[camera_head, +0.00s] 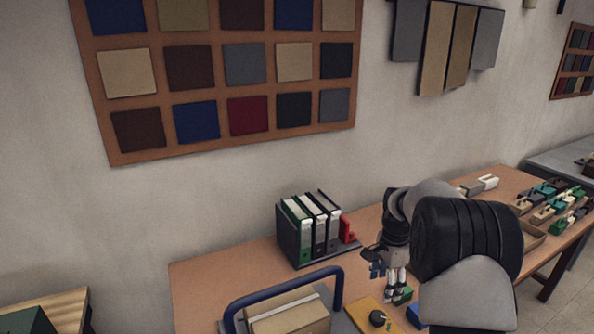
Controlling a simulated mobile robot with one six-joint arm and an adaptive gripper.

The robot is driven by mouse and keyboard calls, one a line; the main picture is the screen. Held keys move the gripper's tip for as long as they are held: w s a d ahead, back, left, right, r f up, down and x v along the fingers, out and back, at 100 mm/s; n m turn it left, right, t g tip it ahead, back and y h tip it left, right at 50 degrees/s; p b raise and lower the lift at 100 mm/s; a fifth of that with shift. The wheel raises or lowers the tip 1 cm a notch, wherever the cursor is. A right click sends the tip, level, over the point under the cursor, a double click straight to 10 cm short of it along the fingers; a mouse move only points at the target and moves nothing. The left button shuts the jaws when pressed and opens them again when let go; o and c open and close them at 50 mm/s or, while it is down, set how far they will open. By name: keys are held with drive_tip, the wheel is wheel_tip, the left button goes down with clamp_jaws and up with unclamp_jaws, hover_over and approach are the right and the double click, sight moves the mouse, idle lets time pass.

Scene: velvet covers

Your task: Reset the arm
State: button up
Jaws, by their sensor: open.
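My gripper (385,272) hangs over the wooden table (205,275), to the right of the black file holder. It looks open, with nothing visible between its fingers. My arm is bent and fills the lower right of the view, hiding part of the table behind it. A small green thing (403,296) lies just below and right of the gripper. I cannot tell whether they touch.
A file holder (291,240) with binders stands at the table's back, a red item (347,229) beside it. A yellow board (368,315) lies below the gripper. Small boxes (546,212) crowd the right end.

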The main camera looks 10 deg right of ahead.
drive_tip(key=s+a+r+n+t, duration=0.1)
drive_tip(key=s+a+r+n, duration=0.35)
drive_tip(key=s+r, duration=0.4)
drive_tip(key=s+a+r+n+t, duration=0.1)
drive_tip(key=s+a+r+n, duration=0.3)
drive_tip(key=s+a+r, duration=0.45)
drive_tip(key=s+a+n+t, duration=0.2)
drive_tip(key=s+n, duration=0.6)
drive_tip(key=s, duration=0.9)
drive_tip(key=shift+s+a+r, duration=0.15)
drive_tip(key=shift+a+r, duration=0.1)
drive_tip(key=shift+a, duration=0.15)
